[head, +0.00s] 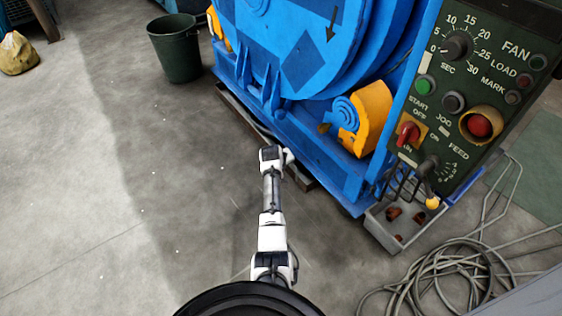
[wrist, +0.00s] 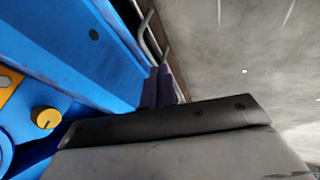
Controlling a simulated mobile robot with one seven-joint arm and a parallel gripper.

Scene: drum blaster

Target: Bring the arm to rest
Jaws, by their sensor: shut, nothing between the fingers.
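My arm (head: 272,200) reaches forward from the bottom middle of the head view, over the grey floor. Its far end is close to the lower front edge of the blue machine (head: 365,45). My gripper (wrist: 161,84) shows in the wrist view as two dark fingers close together beyond the grey hand. It is shut and empty. The machine's blue side (wrist: 75,35) fills the left of the wrist view, beside the fingers. I cannot tell whether they touch it. The fingers cannot be made out in the head view.
A control panel (head: 470,120) with knobs and buttons stands at the right. Below it are a grey tray (head: 385,235) with brown pieces and coiled cables (head: 440,275). A dark green bin (head: 175,50) and a yellow sack (head: 17,54) are at the upper left. The left floor is clear.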

